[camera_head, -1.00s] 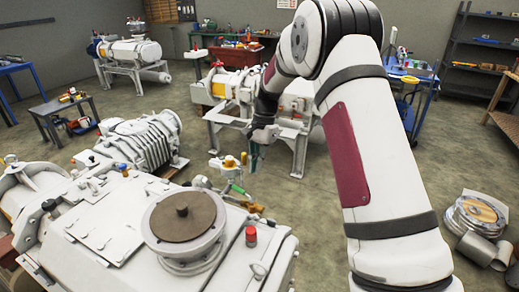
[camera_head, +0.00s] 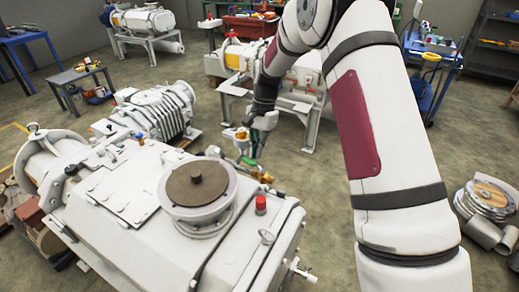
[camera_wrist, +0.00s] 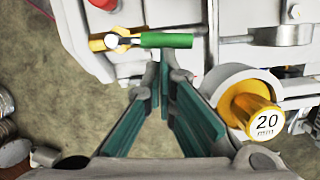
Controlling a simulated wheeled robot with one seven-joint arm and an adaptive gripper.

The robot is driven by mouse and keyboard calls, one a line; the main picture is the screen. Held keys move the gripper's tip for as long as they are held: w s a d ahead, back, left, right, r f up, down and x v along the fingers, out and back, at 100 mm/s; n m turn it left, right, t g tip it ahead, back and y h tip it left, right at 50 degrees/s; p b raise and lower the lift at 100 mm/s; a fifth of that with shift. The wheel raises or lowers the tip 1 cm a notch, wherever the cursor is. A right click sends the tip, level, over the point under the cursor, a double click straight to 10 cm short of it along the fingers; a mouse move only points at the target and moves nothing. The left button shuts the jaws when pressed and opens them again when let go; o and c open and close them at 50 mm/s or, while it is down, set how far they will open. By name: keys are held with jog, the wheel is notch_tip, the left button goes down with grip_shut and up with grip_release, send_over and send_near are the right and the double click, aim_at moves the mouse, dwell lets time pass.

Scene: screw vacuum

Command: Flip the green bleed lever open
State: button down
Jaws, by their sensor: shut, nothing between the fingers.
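The green bleed lever (camera_wrist: 166,40) shows at the top of the wrist view, lying crosswise just beyond my fingertips. Its left end meets a brass-yellow valve fitting (camera_wrist: 112,41). My gripper (camera_wrist: 161,76) points toward the lever, with its fingers together and empty. I cannot tell whether the tips touch the lever. In the head view, my gripper (camera_head: 254,142) is at the small valve assembly behind the large white pump housing (camera_head: 130,232). The lever there (camera_head: 250,162) is small and partly crowded by nearby fittings.
A yellow cylinder marked 20 mm (camera_wrist: 255,112) stands close to the right of my fingers. A red-capped fitting (camera_head: 261,204) and a round brown-topped port (camera_head: 196,185) rise from the pump housing. Open floor lies behind the valve.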

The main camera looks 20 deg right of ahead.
jog(key=shift+s+a+f, duration=0.1)
jog(key=shift+a, duration=0.45)
jog(key=v, duration=1.2)
jog(key=s+r+n+t, duration=0.1)
jog(key=s+r+n, duration=0.1)
jog(key=s+r, duration=0.5)
jog(key=s+r+n+t+h, duration=0.1)
jog(key=s+r+n+t, duration=0.2)
jog(key=s, duration=0.6)
jog(key=s+r+n+t+h, duration=0.1)
jog(key=s+r+n, duration=0.1)
jog(key=s+r, duration=0.45)
jog(key=s+f+n+t, duration=0.2)
jog(key=s+f, duration=0.3)
jog(key=s, duration=0.7)
jog(key=shift+d+n, duration=0.15)
jog(key=shift+n, duration=0.55)
